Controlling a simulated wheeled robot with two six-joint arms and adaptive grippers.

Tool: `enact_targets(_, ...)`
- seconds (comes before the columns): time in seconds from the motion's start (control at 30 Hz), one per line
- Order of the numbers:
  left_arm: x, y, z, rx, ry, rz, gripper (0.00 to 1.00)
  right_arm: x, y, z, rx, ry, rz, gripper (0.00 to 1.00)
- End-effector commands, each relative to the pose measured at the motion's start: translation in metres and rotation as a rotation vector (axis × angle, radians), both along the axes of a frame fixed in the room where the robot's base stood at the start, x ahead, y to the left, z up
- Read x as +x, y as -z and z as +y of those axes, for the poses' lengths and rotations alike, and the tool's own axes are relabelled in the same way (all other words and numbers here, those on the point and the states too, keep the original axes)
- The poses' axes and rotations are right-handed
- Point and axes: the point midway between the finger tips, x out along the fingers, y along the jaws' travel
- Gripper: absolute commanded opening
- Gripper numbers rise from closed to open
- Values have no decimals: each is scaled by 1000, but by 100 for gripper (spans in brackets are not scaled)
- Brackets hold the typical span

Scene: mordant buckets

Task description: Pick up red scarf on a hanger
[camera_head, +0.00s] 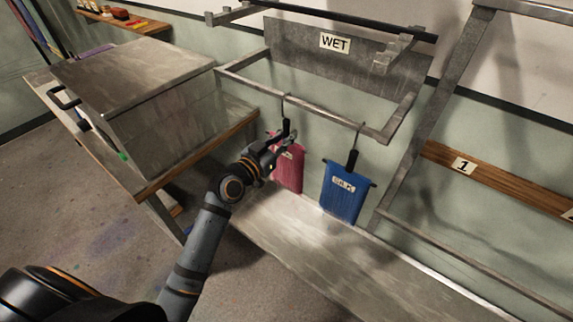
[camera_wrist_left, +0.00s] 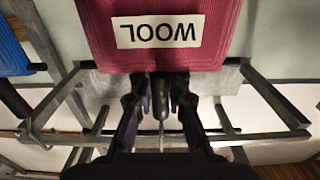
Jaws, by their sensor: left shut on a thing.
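The red scarf (camera_head: 289,170) hangs from the front rail of the metal rack, under the WET sign. In the left wrist view the scarf (camera_wrist_left: 230,35) fills the top middle, with a white WOOL label showing upside down. My left gripper (camera_head: 277,147) is at the top of the scarf and is shut on its dark hanger. In the left wrist view my left gripper (camera_wrist_left: 161,100) has a finger on each side of the hanger's stem (camera_wrist_left: 161,95). The hanger's hook still appears to be at the rail. My right gripper is not in view.
A blue scarf (camera_head: 343,193) labelled SILK hangs on the same rail (camera_head: 320,114), close to the right. A metal box (camera_head: 160,125) on a wooden bench (camera_head: 200,158) stands to the left. A pale ledge (camera_head: 300,240) lies below the scarves.

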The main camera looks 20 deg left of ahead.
Motion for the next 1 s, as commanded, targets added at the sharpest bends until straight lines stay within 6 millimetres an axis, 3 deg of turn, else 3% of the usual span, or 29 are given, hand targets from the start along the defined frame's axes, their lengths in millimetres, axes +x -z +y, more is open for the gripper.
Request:
enact_targets(0.33, 0, -5, 0, 0, 1, -3, 0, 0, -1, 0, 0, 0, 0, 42)
enact_targets(0.57, -1, -38, 1, 2, -1, -6, 0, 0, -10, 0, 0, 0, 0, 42)
enact_targets(0.83, -49, -97, 17, 19, 5, -5, 0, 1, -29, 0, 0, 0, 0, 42)
enact_targets(0.93, -69, -107, 24, 22, 5, 2, 0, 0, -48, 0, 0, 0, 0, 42)
enact_targets(1.0, -79, -121, 30, 12, -6, 7, 0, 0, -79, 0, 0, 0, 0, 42)
